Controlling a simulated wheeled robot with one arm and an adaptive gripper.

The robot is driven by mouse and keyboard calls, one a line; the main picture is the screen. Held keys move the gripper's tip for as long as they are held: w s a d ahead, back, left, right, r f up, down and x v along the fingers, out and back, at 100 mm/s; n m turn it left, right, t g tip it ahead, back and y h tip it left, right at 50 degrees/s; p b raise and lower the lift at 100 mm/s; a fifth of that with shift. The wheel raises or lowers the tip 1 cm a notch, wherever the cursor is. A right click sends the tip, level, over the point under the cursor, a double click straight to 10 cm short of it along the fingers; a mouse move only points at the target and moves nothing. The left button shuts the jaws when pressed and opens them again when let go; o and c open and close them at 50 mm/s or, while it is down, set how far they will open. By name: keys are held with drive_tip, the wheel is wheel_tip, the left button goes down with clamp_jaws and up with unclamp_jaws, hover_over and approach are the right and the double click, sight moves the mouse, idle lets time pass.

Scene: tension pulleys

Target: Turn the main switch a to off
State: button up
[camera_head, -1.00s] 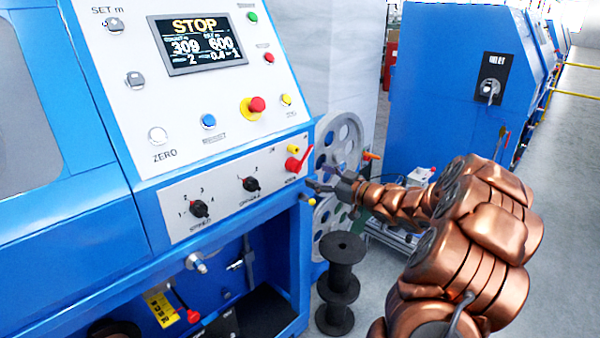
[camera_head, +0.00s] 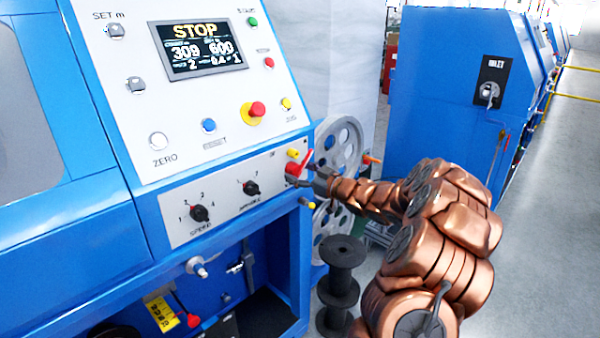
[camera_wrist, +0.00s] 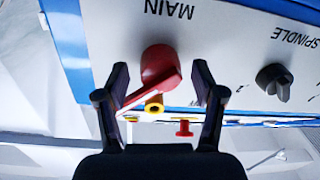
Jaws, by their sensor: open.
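The main switch is a red lever knob (camera_wrist: 160,69) on the white front panel, under the upside-down label MAIN in the wrist view. In the head view the red switch (camera_head: 299,164) is at the right end of the lower panel, its handle slanting up to the right. My gripper (camera_wrist: 161,78) is open, with one dark finger on each side of the red switch. In the head view my gripper (camera_head: 305,178) is at the switch and partly covers it. I cannot tell whether a finger touches it.
The black spindle knob (camera_head: 251,188) and speed knob (camera_head: 200,213) are to the left. A red emergency button (camera_head: 257,109) is higher on the panel.

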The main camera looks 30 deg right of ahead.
clamp_jaws()
idle(0.7)
